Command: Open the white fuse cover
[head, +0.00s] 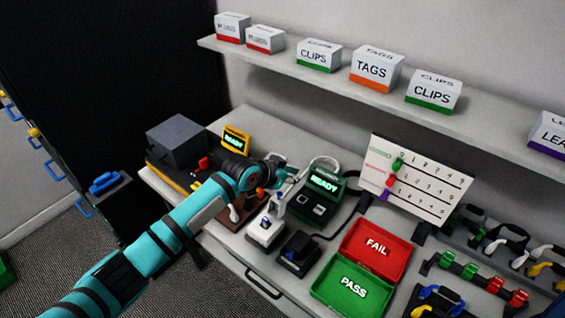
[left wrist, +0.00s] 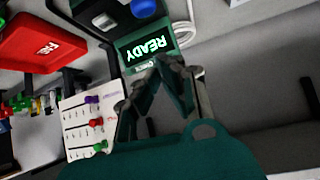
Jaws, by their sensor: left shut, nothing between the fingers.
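A white unit with a blue part (head: 265,230) stands on the bench left of the green tester. It may be the fuse holder, but I cannot tell its cover apart for sure. My left gripper (head: 290,173) is shut and empty, above the bench behind this white unit and to the left of the green tester (head: 318,207). In the left wrist view the gripper's fingers (left wrist: 168,68) are closed together in front of the tester's READY screen (left wrist: 146,46). A pale item behind the gripper is partly hidden. My right gripper is not in view.
A black block (head: 298,253) with a cable sits in front of the tester. The red FAIL tray (head: 402,258) and green PASS tray (head: 323,292) lie to the right. A white peg board (head: 415,181) stands behind them. A shelf (head: 390,99) with labelled boxes runs above.

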